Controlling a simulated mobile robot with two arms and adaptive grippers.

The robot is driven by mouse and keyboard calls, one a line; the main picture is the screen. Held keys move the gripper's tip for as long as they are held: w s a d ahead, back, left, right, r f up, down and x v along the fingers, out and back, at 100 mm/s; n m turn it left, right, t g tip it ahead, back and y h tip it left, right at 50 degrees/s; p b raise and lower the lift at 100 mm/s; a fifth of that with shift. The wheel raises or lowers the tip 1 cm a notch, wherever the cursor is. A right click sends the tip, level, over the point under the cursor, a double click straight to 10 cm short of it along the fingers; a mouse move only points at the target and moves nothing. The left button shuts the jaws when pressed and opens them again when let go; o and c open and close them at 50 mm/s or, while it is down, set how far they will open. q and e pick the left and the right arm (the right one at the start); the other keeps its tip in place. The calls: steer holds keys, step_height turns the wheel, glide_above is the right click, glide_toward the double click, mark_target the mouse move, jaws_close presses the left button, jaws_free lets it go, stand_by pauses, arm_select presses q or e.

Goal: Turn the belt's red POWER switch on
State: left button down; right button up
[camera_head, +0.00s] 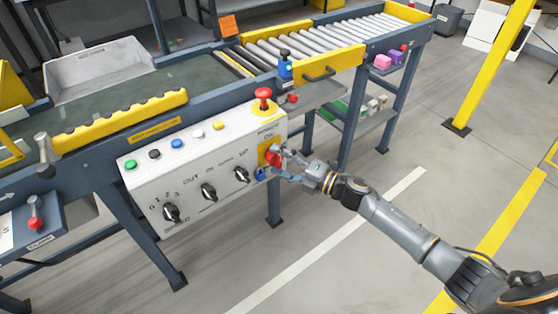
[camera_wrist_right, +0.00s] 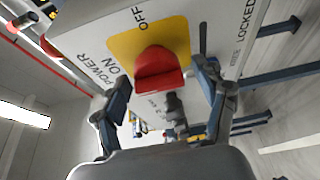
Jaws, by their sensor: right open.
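The red POWER switch (camera_head: 273,157) sits on a yellow plate at the right end of the white control box (camera_head: 215,170). In the right wrist view the red switch (camera_wrist_right: 158,70) is large, on its yellow plate (camera_wrist_right: 178,32), with OFF printed above it and ON to its left. I cannot tell for sure which mark the knob points to. My right gripper (camera_head: 284,164) is in front of the switch. In the wrist view its open fingers (camera_wrist_right: 163,80) stand on either side of the knob, with no clear contact. My left gripper is not in view.
A red emergency mushroom button (camera_head: 263,95) stands on the box top, above the switch. Several coloured buttons and black knobs (camera_head: 209,192) are on the box. The roller conveyor (camera_head: 320,42) runs behind. A yellow post (camera_head: 490,65) stands at right; the floor below is open.

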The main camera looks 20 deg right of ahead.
steer(key=v, duration=1.2)
